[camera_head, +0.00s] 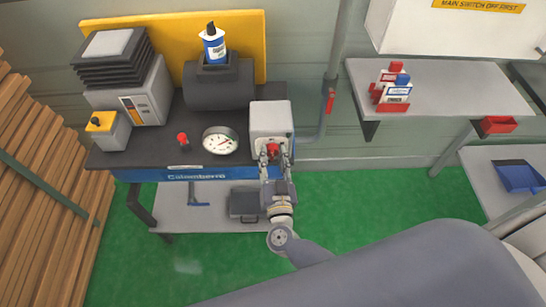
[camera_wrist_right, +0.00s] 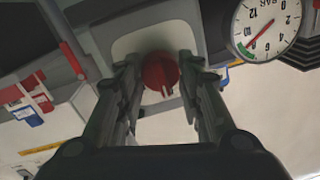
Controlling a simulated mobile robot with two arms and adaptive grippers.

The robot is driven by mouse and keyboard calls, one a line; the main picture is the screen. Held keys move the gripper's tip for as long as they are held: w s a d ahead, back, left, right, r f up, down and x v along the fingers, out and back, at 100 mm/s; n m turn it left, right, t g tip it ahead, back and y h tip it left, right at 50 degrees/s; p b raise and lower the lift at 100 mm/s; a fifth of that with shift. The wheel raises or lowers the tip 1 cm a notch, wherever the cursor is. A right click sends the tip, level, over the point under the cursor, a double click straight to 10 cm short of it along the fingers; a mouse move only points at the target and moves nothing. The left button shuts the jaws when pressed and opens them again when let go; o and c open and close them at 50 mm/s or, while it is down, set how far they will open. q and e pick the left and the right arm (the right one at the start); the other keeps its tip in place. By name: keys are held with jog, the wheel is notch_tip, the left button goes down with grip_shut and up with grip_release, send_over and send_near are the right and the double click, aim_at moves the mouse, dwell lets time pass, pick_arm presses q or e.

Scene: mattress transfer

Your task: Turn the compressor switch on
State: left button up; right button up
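The compressor (camera_head: 219,84) stands on a dark bench with a blue front. Its switch is a red knob (camera_head: 272,149) on the front of a light grey box (camera_head: 270,119) at the bench's right end. The knob also shows in the right wrist view (camera_wrist_right: 160,73), on a pale plate. My right gripper (camera_head: 274,158) is in front of the box, with its fingers apart on both sides of the knob. In the right wrist view it is open (camera_wrist_right: 158,72); I cannot tell whether the fingers touch the knob. My left gripper is not in view.
A pressure gauge (camera_head: 220,140) and a small red-topped part (camera_head: 183,140) sit left of the box. A wall shelf (camera_head: 450,95) holds red-and-white items at the right. Stacked planks (camera_head: 45,190) stand at the left. Green floor (camera_head: 350,190) is clear before the bench.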

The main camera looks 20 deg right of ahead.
jog(key=shift+m, duration=0.3)
jog(key=shift+c, duration=0.5)
jog(key=m+b, duration=0.2)
jog(key=m, duration=0.4)
jog(key=m+b, duration=0.3)
jog(key=m, duration=0.2)
jog(key=shift+f+m+t+h, duration=0.15)
jog(key=shift+m+t+h, duration=0.15)
jog(key=shift+m+h, duration=0.1)
jog(key=o, duration=1.1)
jog(key=v, duration=1.2)
